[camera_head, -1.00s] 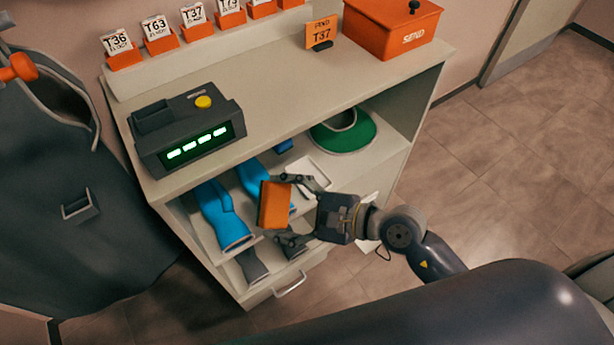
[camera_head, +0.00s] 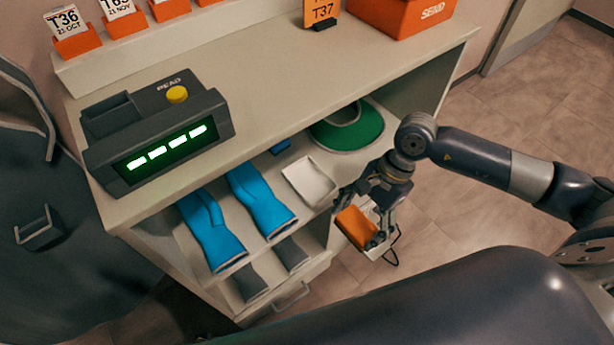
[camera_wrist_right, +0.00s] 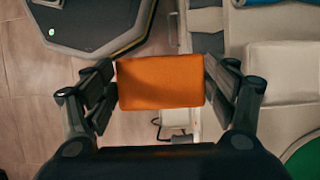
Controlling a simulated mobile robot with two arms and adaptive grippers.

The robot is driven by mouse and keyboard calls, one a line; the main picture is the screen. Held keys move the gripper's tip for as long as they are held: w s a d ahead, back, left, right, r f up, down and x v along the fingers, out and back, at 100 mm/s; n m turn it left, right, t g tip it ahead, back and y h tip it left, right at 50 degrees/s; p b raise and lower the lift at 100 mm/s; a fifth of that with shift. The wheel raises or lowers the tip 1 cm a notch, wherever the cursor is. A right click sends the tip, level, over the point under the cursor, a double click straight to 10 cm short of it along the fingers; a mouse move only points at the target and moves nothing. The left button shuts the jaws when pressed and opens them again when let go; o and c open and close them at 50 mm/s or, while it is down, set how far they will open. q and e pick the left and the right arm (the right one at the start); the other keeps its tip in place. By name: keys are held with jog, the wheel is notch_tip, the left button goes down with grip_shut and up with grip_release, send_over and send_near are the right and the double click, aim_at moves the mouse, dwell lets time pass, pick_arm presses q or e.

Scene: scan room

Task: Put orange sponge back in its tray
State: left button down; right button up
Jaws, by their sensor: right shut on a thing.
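My right gripper (camera_head: 360,214) is shut on the orange sponge (camera_head: 355,228), which sits between the two fingers. The right wrist view shows the sponge (camera_wrist_right: 160,82) face on, with a finger at its left and right sides. In the head view the sponge is held in the air in front of the shelf's right end. A small white tray (camera_head: 309,180) lies on the shelf under the counter, left of and behind the gripper, and looks empty. In the right wrist view a pale tray-like shape (camera_wrist_right: 278,85) shows at right. My left gripper is not in view.
Blue gloves (camera_head: 262,205) lie left of the tray, and a green ring-shaped thing (camera_head: 362,132) lies behind it. The countertop (camera_head: 275,85) overhangs the shelf. A white thing with a dark cable is partly hidden behind my gripper. Floor (camera_head: 455,235) is open at right.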

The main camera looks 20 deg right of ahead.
jog(key=w+a, duration=0.1)
jog(key=w, duration=0.3)
jog(key=w+a, duration=0.2)
jog(key=w, duration=0.2)
jog(key=w+a, duration=0.1)
jog(key=w, duration=0.3)
jog(key=shift+w+a, duration=0.2)
jog(key=shift+a, duration=0.05)
jog(key=w, duration=0.1)
jog(key=w+a, duration=0.1)
jog(key=w, duration=0.2)
jog(key=shift+a, duration=0.25)
jog(key=shift+w+a+f, duration=0.1)
jog(key=shift+w+f, duration=0.1)
jog(key=shift+f, duration=0.5)
jog(key=o, duration=1)
jog(key=shift+c, duration=0.2)
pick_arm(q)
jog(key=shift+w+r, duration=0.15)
